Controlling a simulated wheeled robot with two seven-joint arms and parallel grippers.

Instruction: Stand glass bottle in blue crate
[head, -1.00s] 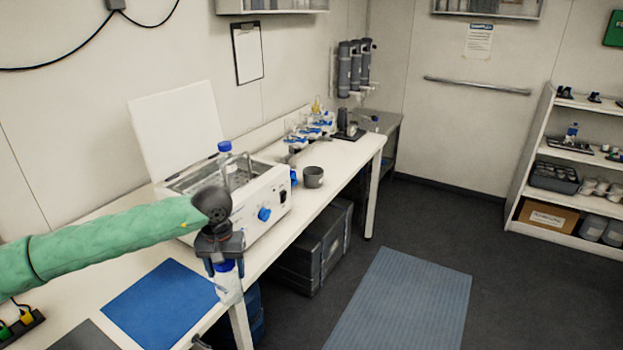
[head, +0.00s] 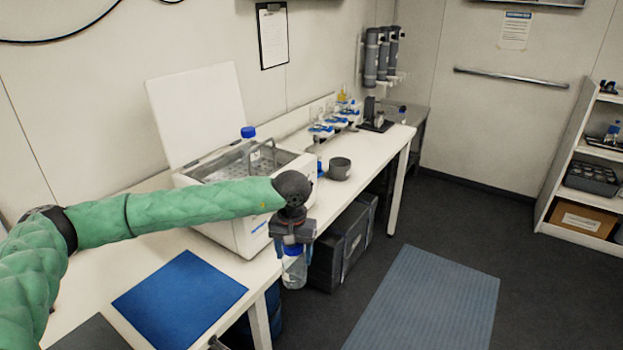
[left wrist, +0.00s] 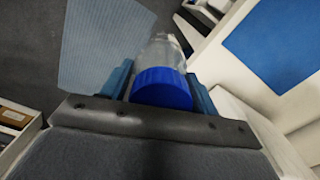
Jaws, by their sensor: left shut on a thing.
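My left gripper (head: 293,238) is shut on the glass bottle (head: 295,270), which is clear with a blue cap. The bottle hangs upright below the fingers, in the air in front of the bench edge. In the left wrist view the fingers (left wrist: 162,85) flank the blue cap, and the clear glass (left wrist: 163,50) shows beyond it. A dark blue container (head: 273,312) stands under the bench, mostly hidden by the bench top and leg; I cannot tell whether it is the blue crate. My right gripper is not seen.
A dark case (head: 342,250) stands below. The floor around the blue-grey floor mat (head: 425,305) is clear.

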